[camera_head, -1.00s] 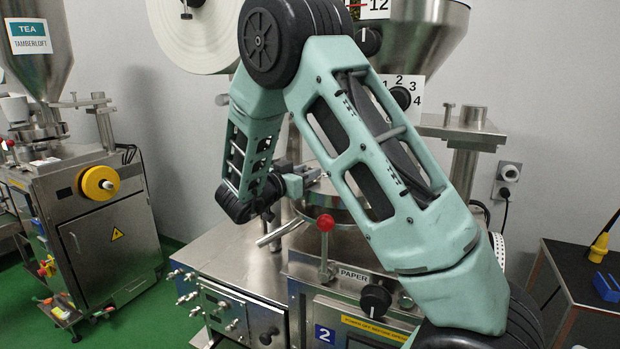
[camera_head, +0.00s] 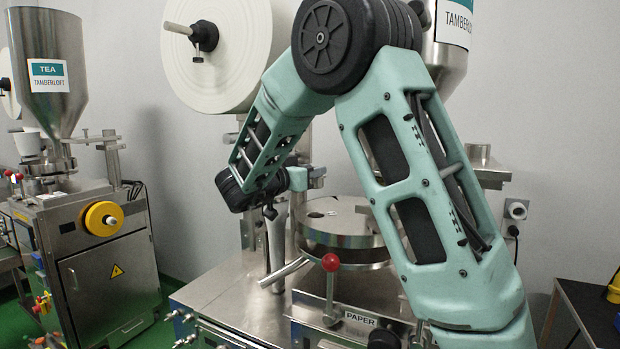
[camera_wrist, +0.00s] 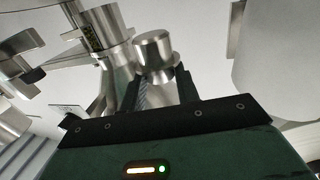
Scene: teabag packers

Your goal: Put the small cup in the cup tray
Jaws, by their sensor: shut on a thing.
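My gripper (camera_wrist: 159,84) shows at the bottom of the wrist view, its two dark fingers closed around a small shiny metal piece. This piece, which looks like the small cup (camera_wrist: 153,50), is a short cylinder with a flat top and sits between the fingertips. In the head view my gripper (camera_head: 316,177) is small, beside the metal machine's column and above the left side of its round plate. The cup cannot be made out there. I cannot identify the cup tray in either view.
A round metal plate (camera_head: 345,222) sits on the near machine, with a red-knobbed lever (camera_head: 331,262) in front. A white paper roll (camera_head: 215,55) hangs behind my arm. Another hopper machine (camera_head: 100,250) stands left. A dark table (camera_head: 590,310) is at the right.

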